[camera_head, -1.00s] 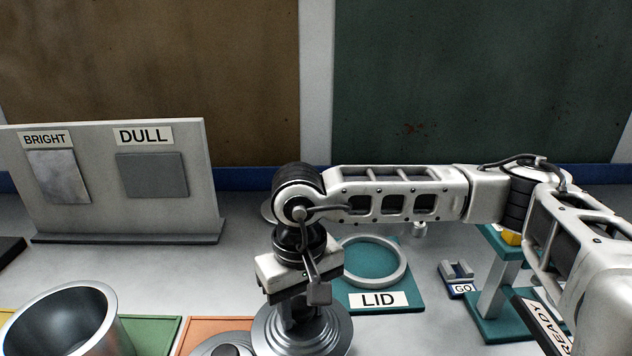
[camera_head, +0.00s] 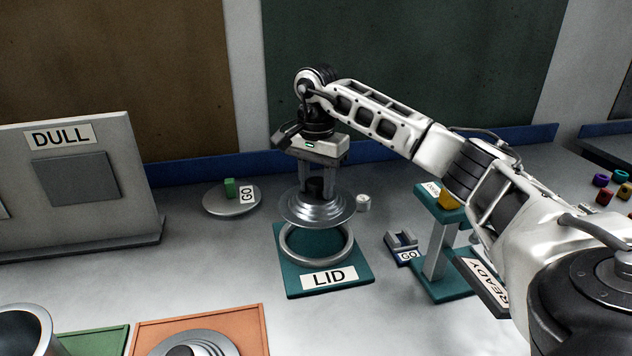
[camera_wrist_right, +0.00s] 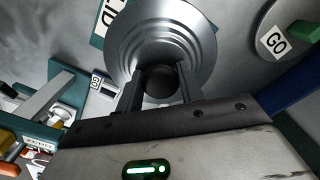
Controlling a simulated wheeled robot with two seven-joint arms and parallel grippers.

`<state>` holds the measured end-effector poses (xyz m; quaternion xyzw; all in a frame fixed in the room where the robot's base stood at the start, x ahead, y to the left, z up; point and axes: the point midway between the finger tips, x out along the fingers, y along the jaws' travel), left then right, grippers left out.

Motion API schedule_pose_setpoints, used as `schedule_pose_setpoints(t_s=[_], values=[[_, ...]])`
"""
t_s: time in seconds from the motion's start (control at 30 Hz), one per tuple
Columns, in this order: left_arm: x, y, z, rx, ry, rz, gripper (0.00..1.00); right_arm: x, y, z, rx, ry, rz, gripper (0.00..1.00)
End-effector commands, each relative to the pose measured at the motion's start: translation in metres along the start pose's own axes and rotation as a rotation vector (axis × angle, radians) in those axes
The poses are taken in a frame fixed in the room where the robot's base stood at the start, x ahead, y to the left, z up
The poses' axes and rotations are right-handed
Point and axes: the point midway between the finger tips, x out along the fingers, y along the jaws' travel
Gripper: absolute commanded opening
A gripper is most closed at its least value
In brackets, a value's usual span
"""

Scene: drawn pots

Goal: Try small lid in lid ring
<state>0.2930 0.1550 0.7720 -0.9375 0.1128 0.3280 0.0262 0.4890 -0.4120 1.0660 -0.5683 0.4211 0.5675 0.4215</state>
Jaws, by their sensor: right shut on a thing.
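My right gripper (camera_head: 315,190) is shut on the dark knob of a stepped silver lid (camera_head: 317,211). The lid also shows in the right wrist view (camera_wrist_right: 190,35), with the knob (camera_wrist_right: 160,84) between the two fingers. The lid is roughly level and above the lid ring (camera_head: 346,247), a pale ring on a teal board labelled LID (camera_head: 294,284). The lid hides the far part of the ring. Another stepped lid (camera_head: 196,346) lies on an orange tray at the bottom edge. My left gripper is out of view.
A metal pot (camera_head: 24,330) stands bottom left by a green tray (camera_head: 98,341). A DULL panel (camera_head: 75,190) stands left. Behind the board are a GO disc (camera_head: 226,205) and a small white piece (camera_head: 363,203). A teal stand (camera_head: 437,250) is under my right arm.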

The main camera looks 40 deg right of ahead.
Motion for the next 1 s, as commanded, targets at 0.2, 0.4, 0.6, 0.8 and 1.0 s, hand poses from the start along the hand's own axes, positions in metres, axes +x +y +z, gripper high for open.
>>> schedule_pose_setpoints(t_s=[0.2,0.4,0.6,0.8,1.0], values=[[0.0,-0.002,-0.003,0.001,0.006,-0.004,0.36,0.0,0.0,0.001,-0.007,-0.001,-0.002,0.12],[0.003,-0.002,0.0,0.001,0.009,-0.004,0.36,0.008,0.0,0.001,-0.008,-0.002,-0.001,0.12],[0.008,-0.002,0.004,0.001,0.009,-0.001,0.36,0.025,0.0,0.001,-0.009,-0.002,0.001,0.12],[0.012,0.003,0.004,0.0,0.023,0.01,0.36,0.045,0.0,0.001,-0.008,-0.002,0.0,0.12],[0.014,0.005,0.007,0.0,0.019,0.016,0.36,0.057,0.0,0.001,-0.009,-0.001,-0.002,0.12]])
